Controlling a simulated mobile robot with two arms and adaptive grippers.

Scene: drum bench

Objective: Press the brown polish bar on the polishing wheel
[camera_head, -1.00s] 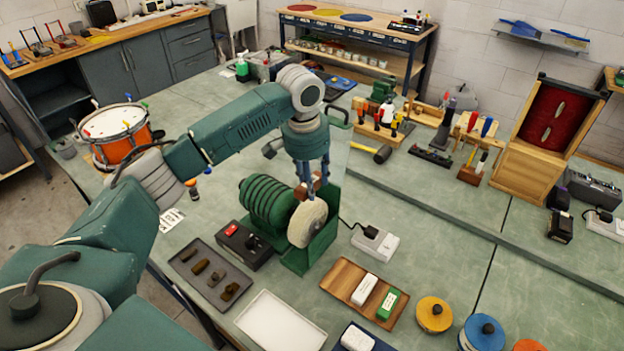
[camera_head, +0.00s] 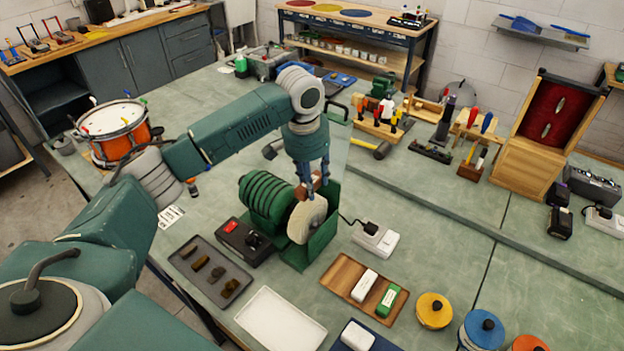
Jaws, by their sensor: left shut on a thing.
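The polishing wheel (camera_head: 307,221) is a pale disc on the right end of a green motor (camera_head: 268,197), inside a green guard (camera_head: 324,243). My left gripper (camera_head: 311,190) points down just above and behind the wheel. It is shut on a brown polish bar (camera_head: 318,181), whose reddish-brown side shows between the fingers. The bar is at the wheel's upper edge; I cannot tell whether it touches, as the fingers partly hide it. My right gripper is not in view.
A dark tray (camera_head: 187,269) with several brown pieces lies left of the motor, beside a switch box (camera_head: 245,242). A white tray (camera_head: 281,319) and a wooden tray (camera_head: 341,280) with two blocks lie in front. A power adapter (camera_head: 376,240) sits to the right.

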